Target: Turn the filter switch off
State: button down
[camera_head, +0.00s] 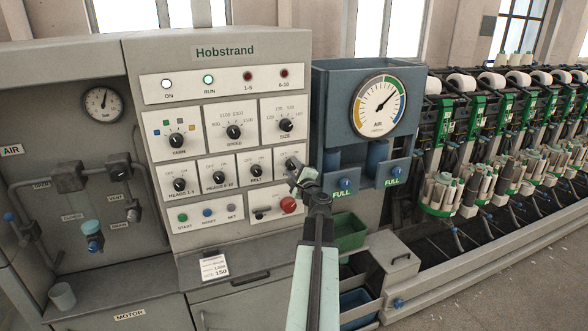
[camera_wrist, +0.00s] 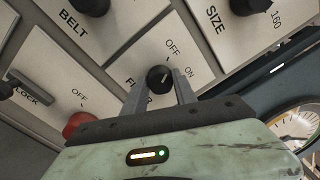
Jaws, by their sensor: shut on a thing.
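The filter switch (camera_wrist: 158,77) is a round black knob with a small light mark, on a cream plate. The label beside it is partly hidden by my gripper. OFF is printed above the knob and ON to its upper right in the wrist view. The light mark points to the upper right; I cannot tell exactly which word it meets. My gripper (camera_wrist: 159,92) has one finger on each side of the knob and is shut on it. In the head view my gripper (camera_head: 303,180) covers most of the filter plate, and the switch (camera_head: 291,163) shows just above it.
The belt switch (camera_head: 256,171) is left of the filter plate and the size dial (camera_head: 286,125) is above it. A red knob (camera_head: 289,204) sits close below; it also shows in the wrist view (camera_wrist: 78,125). A blue-grey gauge housing (camera_head: 336,104) stands to the right.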

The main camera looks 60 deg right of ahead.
jog(key=shift+n, duration=0.5)
jog(key=c, duration=1)
grip_release()
jog(key=v, duration=0.8)
jog(key=shift+d, duration=0.1)
